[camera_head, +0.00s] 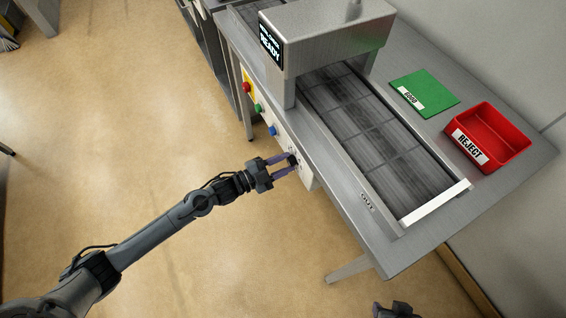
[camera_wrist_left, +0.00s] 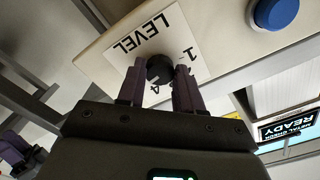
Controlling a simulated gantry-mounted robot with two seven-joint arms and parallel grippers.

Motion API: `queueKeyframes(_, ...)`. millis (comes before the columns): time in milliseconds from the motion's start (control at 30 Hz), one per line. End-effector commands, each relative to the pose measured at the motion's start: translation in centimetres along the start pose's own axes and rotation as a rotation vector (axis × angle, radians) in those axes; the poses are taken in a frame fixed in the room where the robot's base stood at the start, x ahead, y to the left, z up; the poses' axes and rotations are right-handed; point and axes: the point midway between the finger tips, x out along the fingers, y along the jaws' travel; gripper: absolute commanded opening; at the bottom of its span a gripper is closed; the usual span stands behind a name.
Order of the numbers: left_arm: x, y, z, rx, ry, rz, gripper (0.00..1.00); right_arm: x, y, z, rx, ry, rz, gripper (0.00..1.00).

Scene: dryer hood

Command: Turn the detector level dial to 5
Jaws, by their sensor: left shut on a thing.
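The detector level dial (camera_wrist_left: 160,69) is a small black round knob on a white label (camera_wrist_left: 150,35) reading LEVEL. The digits 1 and 4 show on the label; the others and the pointer are hidden or too small to read. My left gripper (camera_head: 291,164) is at the front panel below the conveyor. Its purple fingers (camera_wrist_left: 159,82) are on either side of the dial and shut on it. My right gripper (camera_head: 395,310) shows only in part at the bottom edge of the head view, away from the panel; its jaws are not clear.
A blue button (camera_head: 272,131), a green button (camera_head: 258,107) and a red button (camera_head: 247,87) line the panel beyond the dial. The detector hood (camera_head: 325,35) has a READY display (camera_head: 270,45). A red REJECT bin (camera_head: 512,150) and green mat (camera_head: 430,88) lie on the table.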

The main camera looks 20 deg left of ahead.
Motion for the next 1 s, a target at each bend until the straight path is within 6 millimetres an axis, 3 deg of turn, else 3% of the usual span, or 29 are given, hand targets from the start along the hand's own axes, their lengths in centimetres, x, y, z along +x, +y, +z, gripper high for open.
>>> queueKeyframes(300, 0.0, 0.0, 0.0, 0.003, 0.000, 0.000, 0.05, 0.0, 0.0, 0.0, -0.001, 0.000, 0.001, 0.43)
queueKeyframes(333, 0.0, 0.0, 0.0, 0.003, 0.000, 0.000, 0.38, 0.0, 0.0, 0.0, -0.001, 0.000, 0.001, 0.43)
queueKeyframes(500, 0.0, 0.0, 0.0, 0.002, 0.000, 0.000, 0.61, 0.0, 0.0, 0.0, 0.001, 0.000, -0.001, 0.43)
queueKeyframes(833, -0.3, 0.0, 0.0, 0.001, -0.001, 0.001, 0.61, -0.1, -0.2, -0.1, 0.008, 0.002, -0.006, 0.43)
queueKeyframes(1000, -1.9, 0.0, 0.0, 0.001, -0.004, 0.003, 0.61, -0.5, -0.2, -0.2, 0.008, 0.002, -0.007, 0.43)
